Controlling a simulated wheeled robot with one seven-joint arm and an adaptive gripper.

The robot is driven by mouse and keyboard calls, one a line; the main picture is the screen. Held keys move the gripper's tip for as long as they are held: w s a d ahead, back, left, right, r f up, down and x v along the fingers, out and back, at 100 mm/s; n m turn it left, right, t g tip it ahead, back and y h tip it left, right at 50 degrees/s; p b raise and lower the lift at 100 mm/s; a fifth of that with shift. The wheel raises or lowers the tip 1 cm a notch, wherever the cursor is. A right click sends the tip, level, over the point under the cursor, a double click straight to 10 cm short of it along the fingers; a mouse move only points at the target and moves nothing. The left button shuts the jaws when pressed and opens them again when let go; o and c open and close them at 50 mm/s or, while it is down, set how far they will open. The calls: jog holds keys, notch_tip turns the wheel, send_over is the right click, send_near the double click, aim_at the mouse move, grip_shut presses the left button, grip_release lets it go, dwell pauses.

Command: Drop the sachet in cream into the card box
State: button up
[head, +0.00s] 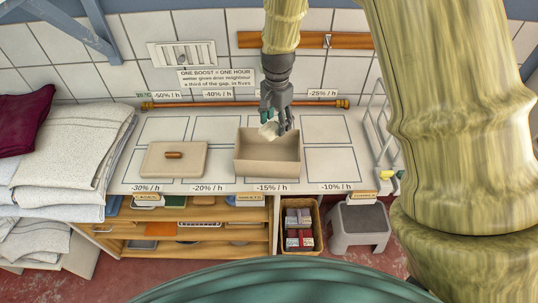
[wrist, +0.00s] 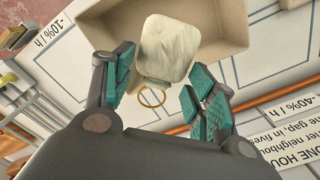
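The cream sachet (head: 268,131) shows at my fingertips, over the back wall of the open tan card box (head: 267,168). In the wrist view the sachet (wrist: 167,48) lies just beyond my spread fingers, in front of the box (wrist: 232,25). My gripper (head: 276,122) is above the back edge of the box. Its teal-padded fingers (wrist: 160,90) stand apart in the wrist view, with a gap between them. I cannot tell whether the sachet still touches a finger. The visible inside of the box looks empty.
A tan lid-like slab (head: 165,160) with a brown handle lies left of the box. Folded towels (head: 75,140) are stacked at the far left. A copper pipe (head: 210,104) runs behind. A basket (head: 300,228) of packets and a grey stool (head: 360,222) stand below.

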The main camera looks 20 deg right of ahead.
jog(key=shift+o, duration=1.1)
notch_tip(320, 180, up, 12)
jog(key=shift+a, duration=0.1)
